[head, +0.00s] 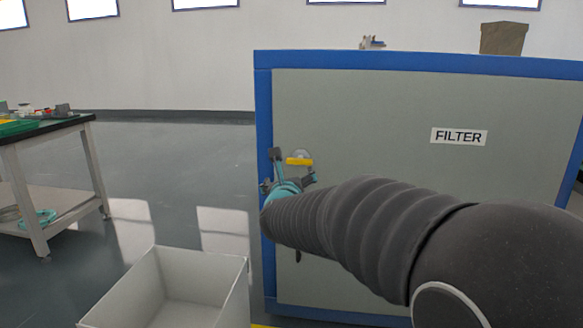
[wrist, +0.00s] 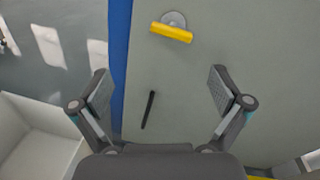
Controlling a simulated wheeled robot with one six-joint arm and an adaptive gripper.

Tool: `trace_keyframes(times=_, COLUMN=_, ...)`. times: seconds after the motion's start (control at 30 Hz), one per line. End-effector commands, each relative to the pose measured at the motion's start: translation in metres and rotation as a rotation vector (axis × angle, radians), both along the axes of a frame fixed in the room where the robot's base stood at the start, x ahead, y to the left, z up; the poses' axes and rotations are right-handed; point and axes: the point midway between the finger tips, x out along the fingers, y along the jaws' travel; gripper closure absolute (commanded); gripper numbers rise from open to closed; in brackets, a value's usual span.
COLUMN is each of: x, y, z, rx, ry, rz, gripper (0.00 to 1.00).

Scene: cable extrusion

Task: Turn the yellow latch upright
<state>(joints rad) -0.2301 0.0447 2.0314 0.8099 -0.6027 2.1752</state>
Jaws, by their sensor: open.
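The yellow latch (head: 299,161) is on the left side of a grey cabinet door with a blue frame, on a round grey base. It lies roughly level in the head view. In the wrist view the latch (wrist: 171,32) is near the top, tilted slightly down to the right. My gripper (wrist: 158,82) is open and empty, its two fingers spread wide, with the latch above and between them in the picture. In the head view my gripper (head: 288,178) is just below the latch and partly hidden by my arm. I see no contact.
The door (head: 380,110) bears a FILTER label (head: 459,136). A dark handle (wrist: 148,109) sits below the latch. A white open bin (head: 205,262) stands on the floor at left. A workbench (head: 50,130) stands farther left, with clear floor between.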

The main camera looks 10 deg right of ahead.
Motion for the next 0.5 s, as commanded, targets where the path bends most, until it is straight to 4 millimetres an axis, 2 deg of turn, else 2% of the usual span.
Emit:
trace_keyframes(times=0.03, x=0.008, y=-0.001, z=-0.007, rx=0.071, ry=-0.031, rz=-0.036, gripper=0.0)
trace_keyframes(times=0.2, x=0.018, y=-0.008, z=-0.011, rx=0.226, ry=-0.11, rz=-0.114, gripper=0.0)
trace_keyframes(times=0.37, x=0.027, y=-0.013, z=-0.011, rx=0.259, ry=-0.127, rz=-0.132, gripper=0.0)
trace_keyframes(times=0.5, x=0.045, y=-0.019, z=-0.011, rx=0.259, ry=-0.126, rz=-0.131, gripper=0.0)
